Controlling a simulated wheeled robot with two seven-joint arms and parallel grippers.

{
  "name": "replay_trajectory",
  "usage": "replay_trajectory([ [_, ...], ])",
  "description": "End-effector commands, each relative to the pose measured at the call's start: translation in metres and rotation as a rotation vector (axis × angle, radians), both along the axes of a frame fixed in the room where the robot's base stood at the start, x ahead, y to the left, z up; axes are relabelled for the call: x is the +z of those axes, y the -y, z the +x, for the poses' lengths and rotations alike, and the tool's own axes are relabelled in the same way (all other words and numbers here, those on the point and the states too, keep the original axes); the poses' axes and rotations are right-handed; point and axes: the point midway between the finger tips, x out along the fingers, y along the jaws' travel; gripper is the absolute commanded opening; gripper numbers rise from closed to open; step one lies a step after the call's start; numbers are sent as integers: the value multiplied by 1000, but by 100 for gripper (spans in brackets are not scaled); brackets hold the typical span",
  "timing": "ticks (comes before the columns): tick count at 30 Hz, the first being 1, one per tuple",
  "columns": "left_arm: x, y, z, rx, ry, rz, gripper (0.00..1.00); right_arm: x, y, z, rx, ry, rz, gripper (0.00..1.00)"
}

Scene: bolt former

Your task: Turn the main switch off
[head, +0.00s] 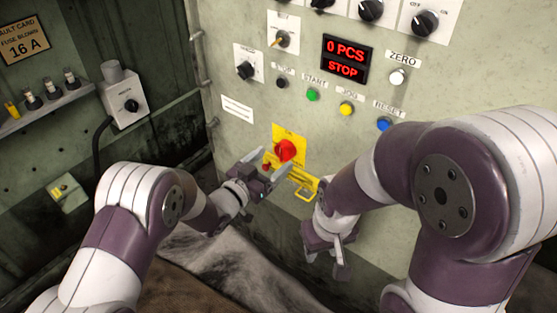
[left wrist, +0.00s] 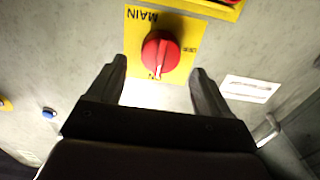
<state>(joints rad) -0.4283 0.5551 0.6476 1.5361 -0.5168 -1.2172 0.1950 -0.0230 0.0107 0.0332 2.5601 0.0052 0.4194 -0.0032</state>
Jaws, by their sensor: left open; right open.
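The main switch (head: 285,150) is a red rotary knob on a yellow plate on the grey-green panel. In the left wrist view the knob (left wrist: 160,54) is close, seen upside down, with "MAIN" on its plate. Its ridge runs roughly up and down, with a pale mark at the lower end. My left gripper (head: 265,170) is open, just below the knob in the head view. In the left wrist view its fingers (left wrist: 158,80) stand apart on either side of the knob, and contact is not visible. My right gripper (head: 342,262) is open and empty, low on the right.
A display (head: 346,60) reads "0 PCS STOP". Green (head: 312,95), yellow (head: 346,108) and blue (head: 384,124) buttons sit above the switch. A yellow handle (head: 306,188) lies below it. A grey box (head: 124,100) with a black knob is on the left wall.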

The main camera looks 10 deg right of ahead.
Motion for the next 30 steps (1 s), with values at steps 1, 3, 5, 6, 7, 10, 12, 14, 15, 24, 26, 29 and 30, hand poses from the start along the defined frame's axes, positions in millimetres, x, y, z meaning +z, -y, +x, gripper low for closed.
replay_trajectory([
  [1,-3,8,6,-1,2,-1,79,-5,0,0,0,0,0,43],
  [3,-2,17,13,-1,3,0,79,-7,0,0,0,0,0,43],
  [5,-2,22,17,0,0,1,79,-9,0,0,0,0,0,43],
  [6,-1,25,20,0,1,0,79,-9,0,0,0,0,0,43],
  [7,0,26,21,1,1,-1,79,-9,0,0,0,0,0,43],
  [10,0,28,22,2,-2,1,79,-9,0,0,0,0,0,43],
  [12,0,28,22,2,-2,1,79,-9,0,0,0,0,0,43],
  [14,0,28,22,2,-2,1,79,-9,0,0,0,0,0,43],
  [15,0,28,22,2,-1,2,79,-9,0,0,0,0,0,43],
  [24,0,28,22,2,-1,0,25,-9,0,0,0,0,0,43],
  [26,0,28,22,2,-4,-2,25,-8,0,0,0,0,0,43],
  [29,1,27,22,2,-16,-11,25,-7,0,0,0,0,0,43],
  [30,1,27,22,2,-26,-19,25,-6,0,0,0,0,0,43],
])
